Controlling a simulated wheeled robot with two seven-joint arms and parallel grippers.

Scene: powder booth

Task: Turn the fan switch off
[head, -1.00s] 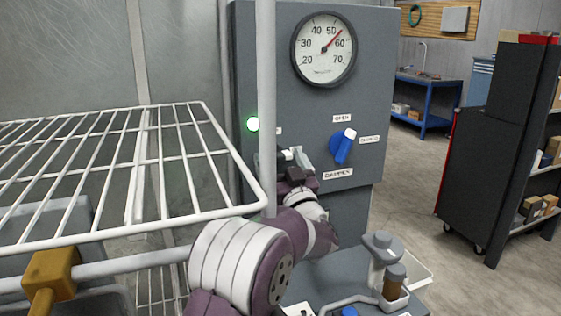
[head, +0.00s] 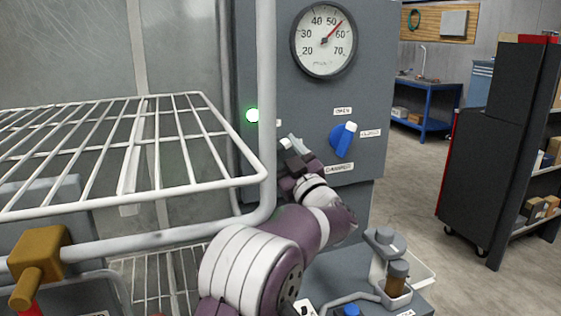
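A small white label (head: 278,123) sits right of the lamp, partly behind a white post. I cannot make out the fan switch clearly; the area below this label is covered by my gripper. The purple and white arm, seemingly my left, rises from the bottom centre. Its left gripper (head: 291,146) is at or just in front of the panel below the label. Whether its fingers are open or touching anything is unclear. My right gripper is not in view.
A white wire rack (head: 130,225) and its upright post (head: 267,60) stand close in front, left of the arm. The panel also carries a round gauge (head: 323,40) and a blue damper knob (head: 342,140). A dark shelf cart (head: 490,150) stands right.

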